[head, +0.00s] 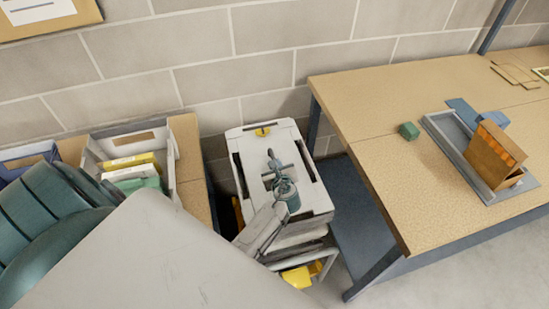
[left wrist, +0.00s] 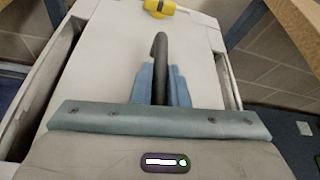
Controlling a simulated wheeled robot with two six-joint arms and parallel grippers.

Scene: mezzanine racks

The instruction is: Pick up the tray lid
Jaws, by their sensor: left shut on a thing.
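The tray lid (head: 300,200) is a pale grey-white panel with dark side slots, lying between the two benches. It fills much of the left wrist view (left wrist: 105,55). A dark upright bar-like handle (left wrist: 160,50) rises from its middle. My left gripper (head: 280,178) is over the middle of the lid, and its blue fingers (left wrist: 160,84) are shut around the handle. The lid looks level; I cannot tell whether it touches what is beneath. A small yellow piece (head: 262,131) sits at the lid's far edge. My right gripper is not in view.
A wooden bench (head: 360,110) stands close on the right, with a grey tray (head: 448,150), an orange-brown box (head: 493,155) and a green block (head: 409,131). A bin (head: 90,160) with packets stands left. A block wall (head: 270,50) is behind.

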